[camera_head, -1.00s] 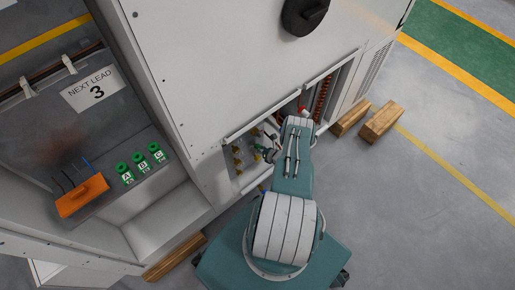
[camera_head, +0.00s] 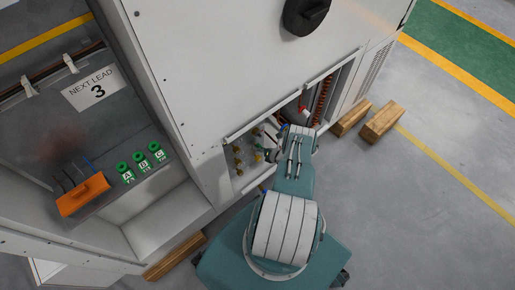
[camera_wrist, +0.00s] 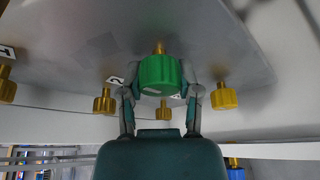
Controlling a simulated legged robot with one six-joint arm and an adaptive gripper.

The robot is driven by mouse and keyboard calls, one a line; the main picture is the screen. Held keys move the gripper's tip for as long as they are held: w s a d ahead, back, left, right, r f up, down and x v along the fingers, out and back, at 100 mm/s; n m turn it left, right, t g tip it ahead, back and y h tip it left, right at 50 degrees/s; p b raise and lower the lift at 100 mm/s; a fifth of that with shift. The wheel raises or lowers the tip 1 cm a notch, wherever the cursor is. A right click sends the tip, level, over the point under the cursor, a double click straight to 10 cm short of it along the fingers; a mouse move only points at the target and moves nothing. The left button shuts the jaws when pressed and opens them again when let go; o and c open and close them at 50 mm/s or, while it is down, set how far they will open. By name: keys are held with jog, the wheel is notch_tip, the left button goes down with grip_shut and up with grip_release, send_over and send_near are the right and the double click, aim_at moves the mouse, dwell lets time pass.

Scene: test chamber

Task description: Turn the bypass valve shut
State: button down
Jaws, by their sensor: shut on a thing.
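A green valve knob (camera_wrist: 160,75) on a brass stem hangs from a grey panel in the wrist view. My gripper (camera_wrist: 160,92) has one finger on each side of this knob and is shut on it. No bypass label can be read, so I cannot tell by name which valve this is. In the head view my gripper and the green knob are hidden behind my arm, which reaches into the open bay (camera_head: 250,152) at the foot of the white cabinet.
Several yellow knobs stand close by, one left (camera_wrist: 104,100), one right (camera_wrist: 224,97). A blue knob (camera_wrist: 235,168) is at lower right. Red coils (camera_head: 322,100) fill the bay's right part. Wooden blocks (camera_head: 381,122) lie on the floor to the right, where the floor is otherwise clear.

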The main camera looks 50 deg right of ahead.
jog(key=shift+d, duration=0.2)
jog(key=shift+c, duration=1.5)
grip_release()
jog(key=v, duration=1.2)
jog(key=shift+d, duration=0.1)
